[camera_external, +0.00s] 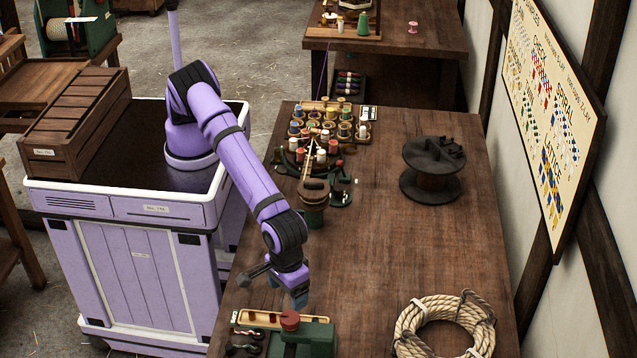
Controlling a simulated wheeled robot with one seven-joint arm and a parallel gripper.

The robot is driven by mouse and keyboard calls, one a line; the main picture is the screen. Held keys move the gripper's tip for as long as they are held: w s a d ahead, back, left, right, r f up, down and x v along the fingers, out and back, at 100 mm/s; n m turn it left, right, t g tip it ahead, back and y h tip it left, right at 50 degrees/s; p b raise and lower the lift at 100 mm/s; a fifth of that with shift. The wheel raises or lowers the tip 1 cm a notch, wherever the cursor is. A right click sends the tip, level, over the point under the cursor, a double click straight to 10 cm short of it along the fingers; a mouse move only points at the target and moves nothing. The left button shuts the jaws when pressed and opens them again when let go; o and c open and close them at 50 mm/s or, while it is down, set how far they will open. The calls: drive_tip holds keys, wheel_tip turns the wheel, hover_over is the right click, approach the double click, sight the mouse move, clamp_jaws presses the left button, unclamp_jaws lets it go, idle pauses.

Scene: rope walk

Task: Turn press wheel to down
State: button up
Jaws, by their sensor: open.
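A green press-like device (318,333) stands at the near end of the workbench, cut off by the bottom edge of the picture. A round red knob (289,319) sits on top of it. I cannot tell whether this knob is the press wheel, or how it is turned. My gripper (298,299) points down just above and behind the red knob and looks apart from it. Its jaws are open with nothing seen between them. A grey bar-like part (252,274) shows left of the gripper; I cannot tell what it belongs to.
A tray (258,318) with small metal parts lies left of the green device. A coiled rope (446,322) lies right on the workbench (400,240). A dark spool (432,170) and a rack of thread spools (330,118) stand farther back. The bench's middle is clear.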

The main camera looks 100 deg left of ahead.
sight(290, 317)
wheel_tip(290, 317, down, 9)
drive_tip(key=shift+f, duration=0.1)
idle(0.3)
drive_tip(key=c, duration=0.9)
